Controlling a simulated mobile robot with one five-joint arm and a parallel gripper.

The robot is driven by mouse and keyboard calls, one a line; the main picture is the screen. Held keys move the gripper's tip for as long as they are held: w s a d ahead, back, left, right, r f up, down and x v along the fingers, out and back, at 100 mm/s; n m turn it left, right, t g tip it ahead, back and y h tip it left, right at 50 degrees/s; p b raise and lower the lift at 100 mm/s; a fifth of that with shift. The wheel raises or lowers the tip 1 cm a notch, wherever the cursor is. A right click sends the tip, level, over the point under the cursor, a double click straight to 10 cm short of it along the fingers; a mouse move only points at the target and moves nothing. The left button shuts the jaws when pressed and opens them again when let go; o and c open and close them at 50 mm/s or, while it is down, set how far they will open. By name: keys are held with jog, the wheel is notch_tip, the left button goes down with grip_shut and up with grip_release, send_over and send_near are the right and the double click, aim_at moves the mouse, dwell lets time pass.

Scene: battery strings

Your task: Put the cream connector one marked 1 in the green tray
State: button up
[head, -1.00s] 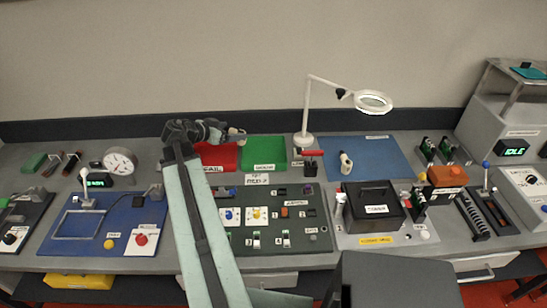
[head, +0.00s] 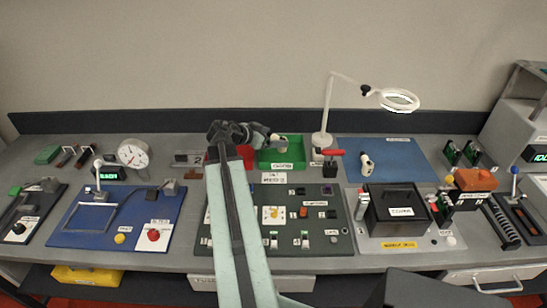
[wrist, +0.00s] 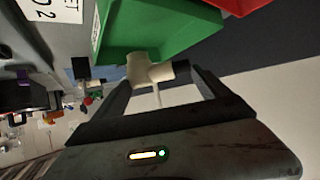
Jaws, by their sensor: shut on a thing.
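My gripper (head: 275,139) is shut on a cream connector (wrist: 150,72). In the wrist view the connector sits between the fingertips, a chunky cream piece with a thin stem; I cannot read a mark on it. In the head view the connector (head: 282,140) shows small at the gripper's end. The gripper is at the back part of the green tray (head: 292,158), seemingly above it. In the wrist view the tray's green wall (wrist: 165,25) lies just beyond the connector. The connector's height over the tray is hard to tell.
A red tray (head: 213,155) is left of the green one, partly hidden by my arm. A white magnifier lamp (head: 323,140) stands close on the right, beside a red-handled tool (head: 331,153). A board with coloured parts (head: 335,240) lies in front.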

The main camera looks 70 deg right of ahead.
notch_tip(320, 180, down, 6)
jog(key=b, duration=0.4)
jog(key=shift+r, duration=0.45)
jog(key=shift+f, duration=0.2)
jog(key=o, duration=1.3)
jog(key=shift+o, duration=0.2)
jog(key=shift+r, duration=0.25)
jog(key=p+v, duration=0.6)
jog(key=v, duration=0.6)
